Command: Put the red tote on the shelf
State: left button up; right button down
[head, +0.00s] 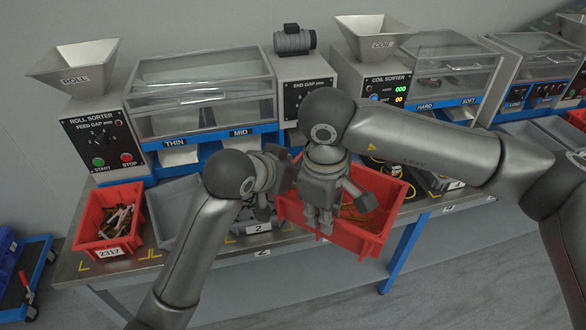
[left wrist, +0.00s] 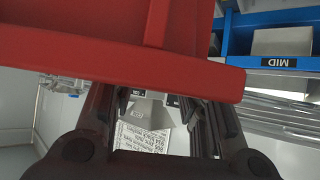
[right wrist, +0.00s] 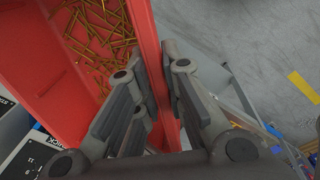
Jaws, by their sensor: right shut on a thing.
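A red tote (head: 360,243) with brass-coloured pins inside is at the front edge of the workbench, tilted in the head view. My right gripper (head: 325,222) is shut on its near wall; the right wrist view shows the wall (right wrist: 155,50) between the fingers (right wrist: 158,105). My left gripper (head: 272,172) is beside the tote's left end. In the left wrist view its fingers (left wrist: 160,125) stand apart, their tips partly hidden behind the red tote (left wrist: 120,45). I cannot make out a shelf in these frames.
Another red tote (head: 108,247), labelled 2317 and holding mixed parts, stands on the workbench (head: 73,268) at left. A grey bin (head: 172,212) is beside it. Sorter machines line the back. A blue cart (head: 30,280) is at far left. Floor in front is clear.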

pick_arm(q)
jog(key=c, duration=0.7)
jog(key=shift+d, duration=0.15)
grip_shut()
jog(key=shift+r, duration=0.15)
pick_arm(e)
jog(key=c, duration=1.8)
grip_release()
jog(key=shift+a+r, duration=0.1)
jog(key=shift+c, duration=0.2)
jog(key=o, duration=0.4)
